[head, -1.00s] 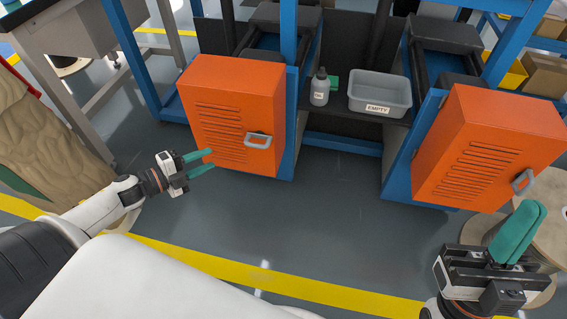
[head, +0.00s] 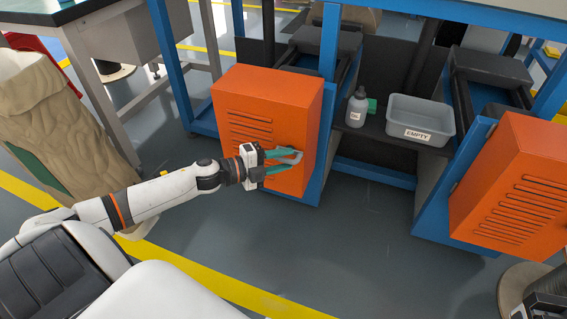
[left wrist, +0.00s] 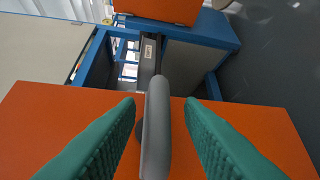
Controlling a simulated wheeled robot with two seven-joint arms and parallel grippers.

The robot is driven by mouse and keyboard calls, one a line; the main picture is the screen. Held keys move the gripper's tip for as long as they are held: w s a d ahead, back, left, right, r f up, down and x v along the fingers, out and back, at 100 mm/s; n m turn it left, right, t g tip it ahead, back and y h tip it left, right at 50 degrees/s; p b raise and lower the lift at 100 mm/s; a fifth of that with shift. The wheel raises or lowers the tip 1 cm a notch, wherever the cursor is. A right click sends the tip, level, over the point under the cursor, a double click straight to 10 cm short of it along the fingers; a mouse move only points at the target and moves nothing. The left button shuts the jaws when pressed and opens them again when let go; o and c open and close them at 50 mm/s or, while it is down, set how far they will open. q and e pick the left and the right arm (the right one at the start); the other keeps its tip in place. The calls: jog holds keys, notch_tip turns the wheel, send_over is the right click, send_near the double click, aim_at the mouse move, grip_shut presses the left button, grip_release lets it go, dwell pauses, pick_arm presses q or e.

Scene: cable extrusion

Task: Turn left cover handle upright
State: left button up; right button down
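The left cover (head: 262,92) is an orange louvred box on a blue frame in the head view. Its grey handle (head: 293,158) is on the lower right of the front face. In the left wrist view the handle (left wrist: 156,125) runs nearly vertically up the picture, over the orange cover (left wrist: 50,115). My left gripper (head: 284,161) is open at the handle, with its teal fingers on either side. The left wrist view shows a gap on both sides of the handle. Only a dark part of my right gripper (head: 547,300) shows at the lower right edge; its fingers are not visible.
A second orange cover (head: 515,180) stands at the right. Between the covers, a shelf holds a grey bin (head: 420,118) marked EMPTY and a small bottle (head: 357,107). A wooden spool (head: 513,285) is at the lower right. The floor in front is clear.

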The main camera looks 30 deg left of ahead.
pick_arm(q)
jog(key=shift+w+d, duration=0.15)
jog(key=shift+w, duration=0.1)
grip_shut()
